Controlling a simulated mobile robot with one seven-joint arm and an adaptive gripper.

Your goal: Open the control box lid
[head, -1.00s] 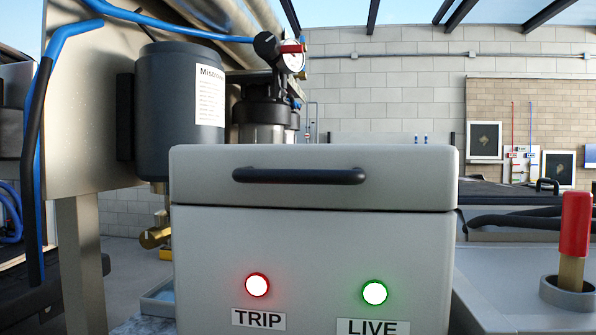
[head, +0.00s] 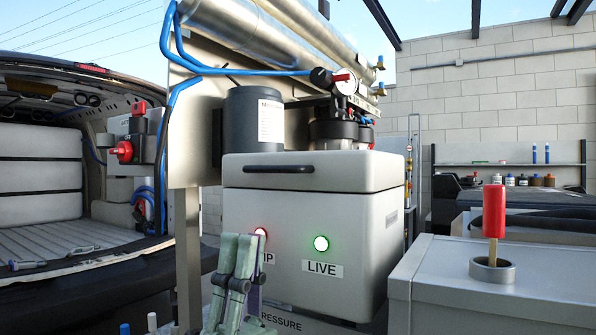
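The control box (head: 340,240) is a pale grey box in the middle of the head view. Its lid (head: 370,168) is down, with a thin seam between lid and body. A dark bar handle (head: 278,168) runs across the lid's front face. A red-ringed lamp (head: 260,233) and a green-ringed LIVE lamp (head: 321,244) are lit below it. My gripper (head: 238,244) is grey-green, at the bottom, in front of the box's lower left and below the handle. It appears apart from the handle and hides part of the TRIP label. The gap between its fingers is unclear.
A grey cabinet (head: 440,285) with a red-handled tool (head: 493,212) upright in a ring is at right. An open van (head: 70,245) is at left. Blue hoses run along the metal panel.

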